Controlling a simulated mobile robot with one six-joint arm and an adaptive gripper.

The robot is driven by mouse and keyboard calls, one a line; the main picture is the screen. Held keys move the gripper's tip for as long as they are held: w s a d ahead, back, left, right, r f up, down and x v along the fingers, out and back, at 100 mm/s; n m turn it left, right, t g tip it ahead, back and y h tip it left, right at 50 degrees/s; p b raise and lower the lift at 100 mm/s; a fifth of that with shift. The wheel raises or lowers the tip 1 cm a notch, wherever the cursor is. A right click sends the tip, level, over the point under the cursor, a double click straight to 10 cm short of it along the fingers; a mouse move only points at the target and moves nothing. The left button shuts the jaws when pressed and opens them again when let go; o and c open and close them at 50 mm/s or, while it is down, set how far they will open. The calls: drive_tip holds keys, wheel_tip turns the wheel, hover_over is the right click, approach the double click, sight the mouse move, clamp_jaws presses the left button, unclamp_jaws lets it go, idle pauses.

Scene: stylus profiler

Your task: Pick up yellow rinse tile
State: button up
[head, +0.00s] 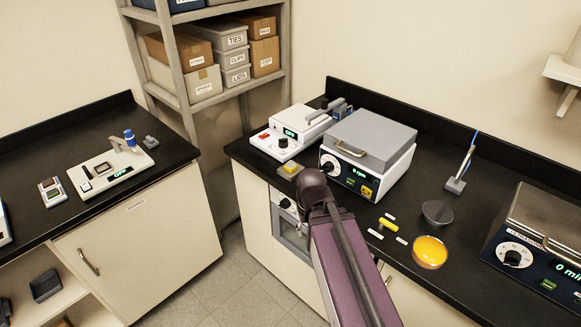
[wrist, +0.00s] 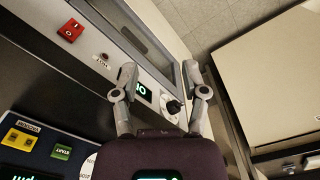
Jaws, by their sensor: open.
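In the head view, a small yellow tile (head: 291,168) sits on a grey block at the front edge of the right counter, just left of my arm's dark end joint. I take it for the rinse tile, but no lettering on it is readable. My gripper is hidden behind my arm in the head view. In the wrist view, my gripper (wrist: 160,70) is open, its two fingers wide apart with nothing between them. Beyond the fingers is an oven-like front with a knob (wrist: 174,106). I cannot make out the small tile in the wrist view.
A grey-lidded instrument (head: 368,150) and a white device (head: 291,133) stand behind the tile. Right of my arm are a yellow cylinder (head: 388,226), an orange-yellow dish (head: 430,252) and a dark bowl (head: 437,212). Floor (head: 232,282) between the counters is clear.

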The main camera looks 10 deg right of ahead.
drive_tip(key=o, duration=0.5)
drive_tip(key=shift+w+d+r, duration=0.1)
drive_tip(key=w+r+n+p, duration=0.2)
drive_tip(key=w+r+p, duration=0.3)
drive_tip(key=w, duration=0.4)
drive_tip(key=w+d+r+n+p, duration=0.1)
drive_tip(key=w+r+p, duration=0.4)
drive_tip(key=w, duration=0.5)
drive_tip(key=w+r+n+p, duration=0.4)
drive_tip(key=w+p, duration=0.1)
drive_tip(key=w, duration=0.5)
drive_tip(key=shift+w+d+r, duration=0.15)
drive_tip(key=shift+w+r, duration=0.05)
drive_tip(key=shift+r, duration=0.2)
drive_tip(key=shift+f, duration=0.2)
drive_tip(key=b, duration=0.9)
hover_over(291, 165)
drive_tip(key=f, duration=0.8)
drive_tip(key=shift+w+d+f, duration=0.15)
drive_tip(key=shift+w+d, duration=0.05)
drive_tip(key=shift+d, duration=0.1)
drive_tip(key=shift+f, duration=0.1)
drive_tip(key=f+b, duration=0.4)
drive_tip(key=f, duration=0.1)
drive_tip(key=shift+s+a+b, duration=0.2)
drive_tip(key=shift+a+b, duration=0.1)
drive_tip(key=shift+b, duration=0.1)
